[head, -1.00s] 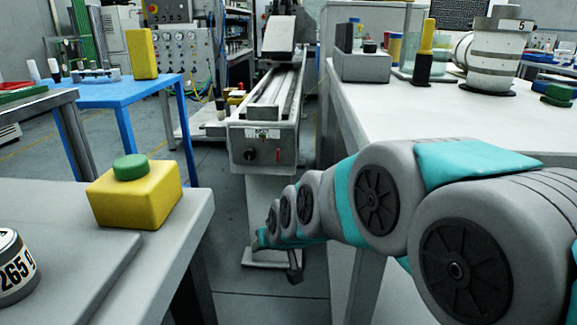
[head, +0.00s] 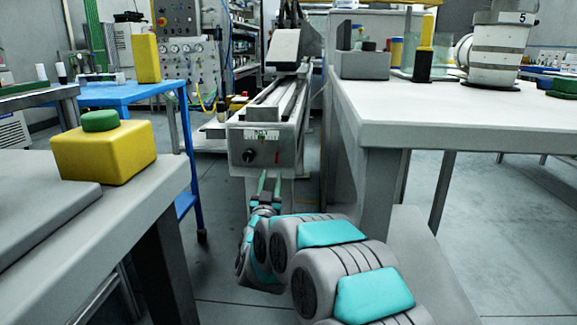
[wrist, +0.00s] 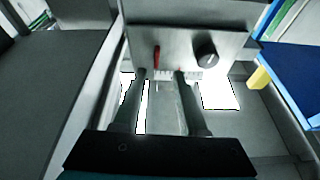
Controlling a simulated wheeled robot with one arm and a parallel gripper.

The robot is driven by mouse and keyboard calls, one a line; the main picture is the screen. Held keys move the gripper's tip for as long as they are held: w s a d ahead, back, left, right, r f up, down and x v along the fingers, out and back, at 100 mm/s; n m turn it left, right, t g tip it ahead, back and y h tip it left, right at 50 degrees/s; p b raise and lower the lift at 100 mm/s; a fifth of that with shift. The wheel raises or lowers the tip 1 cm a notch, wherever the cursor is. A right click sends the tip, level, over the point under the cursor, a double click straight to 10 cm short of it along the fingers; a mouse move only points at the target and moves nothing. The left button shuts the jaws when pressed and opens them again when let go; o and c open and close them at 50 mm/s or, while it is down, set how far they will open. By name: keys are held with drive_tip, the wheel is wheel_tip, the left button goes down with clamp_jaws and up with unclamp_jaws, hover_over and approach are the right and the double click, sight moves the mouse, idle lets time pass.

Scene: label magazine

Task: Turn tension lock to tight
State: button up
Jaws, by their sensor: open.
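The grey label magazine (head: 270,137) is a long rail unit on a stand, its front panel facing me. The panel carries a black knob (head: 248,156), which also shows in the wrist view (wrist: 206,54). A slim red lever (wrist: 156,57) hangs roughly vertical beside it in the wrist view. I cannot tell from any readable marking which one is the tension lock. My gripper (head: 270,174) is open and empty below the panel's lower edge. In the wrist view, its fingertips (wrist: 160,74) point at the panel, with the red lever just beyond the gap, nearer the left finger.
A white bench (head: 450,133) stands close on the right, its edge beside the magazine. A grey table with a yellow box (head: 104,155) with a green cap stands at left. A blue table (head: 115,95) lies behind it. Floor shows between them.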

sight(277, 158)
drive_tip(key=shift+t+h, duration=0.3)
drive_tip(key=shift+h, duration=0.1)
drive_tip(key=shift+b+x, duration=0.3)
drive_tip(key=shift+x, duration=3.6)
drive_tip(key=shift+d, duration=0.2)
drive_tip(key=shift+c, duration=0.3)
clamp_jaws()
